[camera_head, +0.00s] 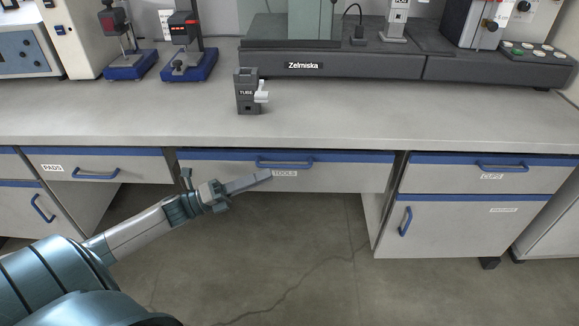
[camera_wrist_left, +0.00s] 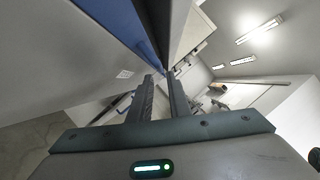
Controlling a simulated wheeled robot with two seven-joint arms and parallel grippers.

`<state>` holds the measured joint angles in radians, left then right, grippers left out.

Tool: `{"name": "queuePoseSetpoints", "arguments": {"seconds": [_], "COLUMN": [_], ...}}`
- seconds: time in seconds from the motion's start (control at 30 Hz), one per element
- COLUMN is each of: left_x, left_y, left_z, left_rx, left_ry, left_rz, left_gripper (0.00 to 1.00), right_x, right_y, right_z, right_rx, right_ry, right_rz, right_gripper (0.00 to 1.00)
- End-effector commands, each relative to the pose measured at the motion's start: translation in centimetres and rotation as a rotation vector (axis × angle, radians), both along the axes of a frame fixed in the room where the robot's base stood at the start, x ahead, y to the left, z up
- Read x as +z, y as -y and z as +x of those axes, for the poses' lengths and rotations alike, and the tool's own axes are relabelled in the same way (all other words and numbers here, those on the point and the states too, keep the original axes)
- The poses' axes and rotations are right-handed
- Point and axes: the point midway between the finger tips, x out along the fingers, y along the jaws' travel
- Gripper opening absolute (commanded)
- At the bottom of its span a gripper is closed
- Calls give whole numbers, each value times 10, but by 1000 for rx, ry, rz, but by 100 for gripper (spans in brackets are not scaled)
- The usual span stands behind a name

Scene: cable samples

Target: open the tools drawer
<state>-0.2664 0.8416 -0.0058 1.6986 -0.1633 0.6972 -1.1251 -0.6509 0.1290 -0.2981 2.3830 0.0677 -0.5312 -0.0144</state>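The tools drawer (camera_head: 340,177) is in the middle under the bench, with a grey front, a blue top strip and a white TOOLS label (camera_head: 285,174). It looks shut. Its blue bar handle (camera_head: 285,164) sits on the upper part of the front. My left gripper (camera_head: 266,175) reaches in from the left, its tips just below the handle's left end in the head view. In the left wrist view the two fingers (camera_wrist_left: 162,80) stand apart with a gap between them. I cannot tell whether the handle lies between the tips. My right gripper is not in view.
The PADS drawer (camera_head: 130,166) is at left and the CLIPS drawer (camera_head: 440,175) at right, above a cupboard door (camera_head: 460,222). On the bench (camera_head: 150,118) stand a small TUBES holder (camera_head: 246,92) and a long Zelmiska machine (camera_head: 350,66). Open floor lies below the tools drawer.

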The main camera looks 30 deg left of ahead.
Motion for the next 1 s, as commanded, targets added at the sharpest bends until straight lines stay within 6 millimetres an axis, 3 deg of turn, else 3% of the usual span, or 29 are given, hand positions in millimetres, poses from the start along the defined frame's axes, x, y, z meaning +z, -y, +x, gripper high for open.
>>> {"name": "queuePoseSetpoints", "arguments": {"seconds": [0.5, 1.0], "left_x": [16, 17], "left_y": [44, 50], "left_z": [56, 63], "left_rx": [0, 1], "left_ry": [1, 0], "left_rz": [-1, 0], "left_gripper": [17, 17], "right_x": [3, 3], "right_y": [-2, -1], "right_z": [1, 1], "right_rx": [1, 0], "right_ry": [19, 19], "right_rz": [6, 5], "right_gripper": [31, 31]}}
